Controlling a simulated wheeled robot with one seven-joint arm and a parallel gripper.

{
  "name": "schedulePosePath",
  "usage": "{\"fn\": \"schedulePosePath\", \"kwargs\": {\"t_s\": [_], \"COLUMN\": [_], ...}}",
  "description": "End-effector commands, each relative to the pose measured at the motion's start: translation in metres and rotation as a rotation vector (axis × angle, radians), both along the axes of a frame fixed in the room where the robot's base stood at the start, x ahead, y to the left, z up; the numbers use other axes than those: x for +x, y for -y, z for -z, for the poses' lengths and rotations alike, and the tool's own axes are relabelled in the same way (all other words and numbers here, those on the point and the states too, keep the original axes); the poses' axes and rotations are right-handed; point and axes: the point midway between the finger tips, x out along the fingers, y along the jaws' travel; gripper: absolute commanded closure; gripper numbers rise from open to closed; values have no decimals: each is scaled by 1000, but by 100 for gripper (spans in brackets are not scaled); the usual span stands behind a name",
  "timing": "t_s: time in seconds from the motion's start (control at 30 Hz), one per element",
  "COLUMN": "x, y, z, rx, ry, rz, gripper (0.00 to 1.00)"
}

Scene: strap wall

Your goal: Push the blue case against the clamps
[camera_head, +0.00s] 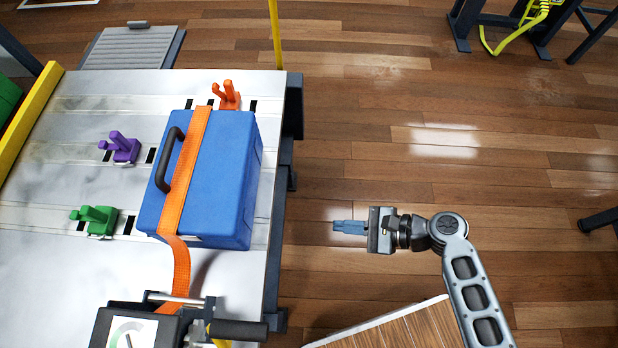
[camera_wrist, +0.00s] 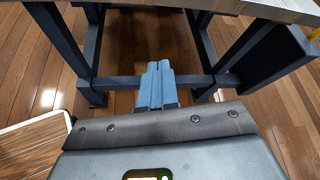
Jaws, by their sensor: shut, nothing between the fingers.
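The blue case (camera_head: 222,180) lies on the white table near its right edge, with a dark handle (camera_head: 171,160) on its left side. An orange strap (camera_head: 185,180) runs over the case and down its front. An orange clamp (camera_head: 227,97) stands at the case's far side, close to it. A purple clamp (camera_head: 120,148) and a green clamp (camera_head: 95,219) stand to the left, apart from the case. My gripper (camera_head: 335,227) is shut and empty, right of the table and apart from the case. Its blue fingers (camera_wrist: 156,85) point at the table's frame in the wrist view.
The white table (camera_head: 60,260) has a dark frame (camera_wrist: 135,83) below its top. A device with a dial (camera_head: 130,328) and a black-handled ratchet (camera_head: 238,330) are at the near edge. A wooden board (camera_head: 400,328) is near my arm. Open floor lies to the right.

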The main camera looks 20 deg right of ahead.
Motion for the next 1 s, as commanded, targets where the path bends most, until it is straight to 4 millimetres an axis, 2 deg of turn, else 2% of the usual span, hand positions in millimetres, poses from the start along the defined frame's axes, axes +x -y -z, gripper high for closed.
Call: {"fn": "schedulePosePath", "kwargs": {"t_s": [0.03, 0.1, 0.27, 0.4, 0.57, 1.0], "x": [22, 41, 69, 77, 82, 110], "y": [-2, -5, -4, -4, -18, -97], "z": [-6, -20, -49, -62, -63, -63], "rx": [108, 247, 456, 528, 537, 535], "ry": [-26, -64, -114, -130, -134, -132], "rz": [-7, -24, -71, -97, -102, -103], "gripper": [100, 100, 100, 100, 100, 100]}}
